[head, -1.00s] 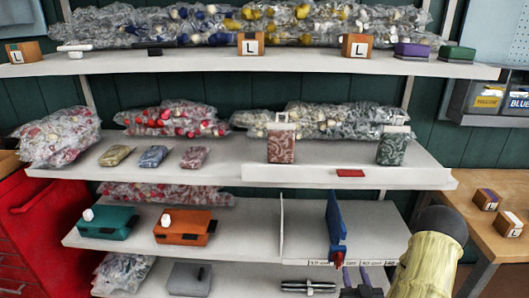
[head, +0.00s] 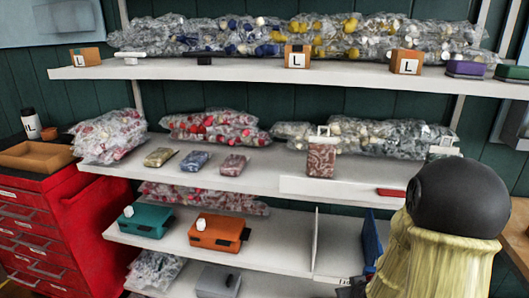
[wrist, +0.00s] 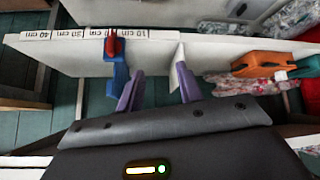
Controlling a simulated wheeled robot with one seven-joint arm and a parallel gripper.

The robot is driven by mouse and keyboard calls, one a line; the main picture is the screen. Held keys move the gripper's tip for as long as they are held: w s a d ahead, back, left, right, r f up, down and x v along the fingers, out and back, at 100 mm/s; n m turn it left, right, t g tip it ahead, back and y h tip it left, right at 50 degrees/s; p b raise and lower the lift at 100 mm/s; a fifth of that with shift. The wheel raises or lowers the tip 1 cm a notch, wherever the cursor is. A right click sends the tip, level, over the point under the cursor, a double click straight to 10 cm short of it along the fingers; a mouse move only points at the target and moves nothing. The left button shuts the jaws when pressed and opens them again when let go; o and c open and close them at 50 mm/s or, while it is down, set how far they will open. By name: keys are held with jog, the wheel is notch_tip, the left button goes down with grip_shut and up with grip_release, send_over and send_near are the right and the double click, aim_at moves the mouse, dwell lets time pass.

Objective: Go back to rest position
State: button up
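My gripper (wrist: 160,75) shows in the wrist view with its two purple fingers spread apart and nothing visible held between them. A blue tool with a red tip (wrist: 118,75) stands just left of the left finger. A white shelf divider (wrist: 178,56) is near the tip of the right finger; I cannot tell whether they touch. The blue tool (head: 371,245) is partly hidden behind my arm there.
The white shelf rack (head: 270,182) stands close ahead, with a teal case (head: 145,222) and an orange case (head: 217,233) on a lower shelf. A red drawer cabinet (head: 70,230) stands at left. Shelf edge labels (wrist: 95,34) are near my gripper.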

jog(key=s+a+r+m+g, duration=0.1)
jog(key=s+a+r+g, duration=0.2)
jog(key=s+a, duration=0.15)
jog(key=s+a+r+g, duration=0.2)
jog(key=s+a+r, duration=0.15)
jog(key=s, duration=0.25)
jog(key=w+p+v, duration=0.2)
jog(key=p+v, duration=1.1)
jog(key=shift+w+d+r, duration=0.2)
jog(key=shift+d+r, duration=0.05)
jog(key=shift+r, duration=0.3)
